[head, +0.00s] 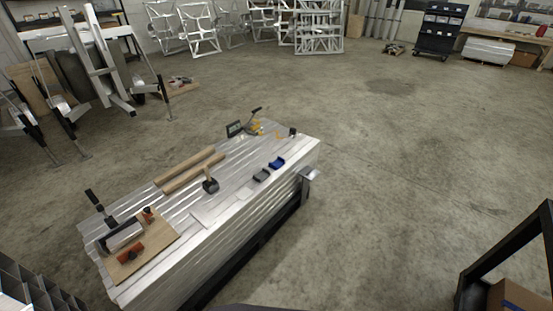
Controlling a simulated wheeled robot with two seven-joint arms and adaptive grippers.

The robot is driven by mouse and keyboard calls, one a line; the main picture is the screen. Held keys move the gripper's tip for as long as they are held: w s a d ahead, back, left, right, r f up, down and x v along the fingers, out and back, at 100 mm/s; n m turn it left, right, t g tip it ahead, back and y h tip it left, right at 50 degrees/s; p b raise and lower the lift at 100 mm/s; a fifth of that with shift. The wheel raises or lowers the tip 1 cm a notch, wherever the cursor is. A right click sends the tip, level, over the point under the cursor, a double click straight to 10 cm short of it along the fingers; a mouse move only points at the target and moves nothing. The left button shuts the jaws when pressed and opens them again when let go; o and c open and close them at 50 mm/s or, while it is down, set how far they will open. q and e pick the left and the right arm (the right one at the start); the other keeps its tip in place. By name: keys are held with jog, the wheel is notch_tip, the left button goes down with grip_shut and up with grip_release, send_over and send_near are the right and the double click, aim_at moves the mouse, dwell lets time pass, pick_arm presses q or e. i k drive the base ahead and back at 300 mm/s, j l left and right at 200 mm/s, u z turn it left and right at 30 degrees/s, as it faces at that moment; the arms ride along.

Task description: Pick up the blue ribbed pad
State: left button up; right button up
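The blue ribbed pad (277,162) lies on top of the low metal-sheeted bench (228,194), near its right long edge and toward the far end. It is small in the head view, so its ribs are hard to make out. A dark grey pad (261,175) lies just in front of it, close but apart. Neither of my grippers shows in this view, and nothing is touching the blue pad.
Wooden strips (190,170), a black-headed mallet (210,185) and a wooden board (143,260) with orange-red tools share the bench top. A clamp-like piece (307,174) sticks out at the bench's right side. The concrete floor to the right is clear.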

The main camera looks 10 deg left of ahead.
aim_at(277, 163)
jog(key=i+l, duration=0.1)
jog(key=i, duration=0.7)
jog(key=i+l+u, duration=0.15)
jog(key=i, duration=0.65)
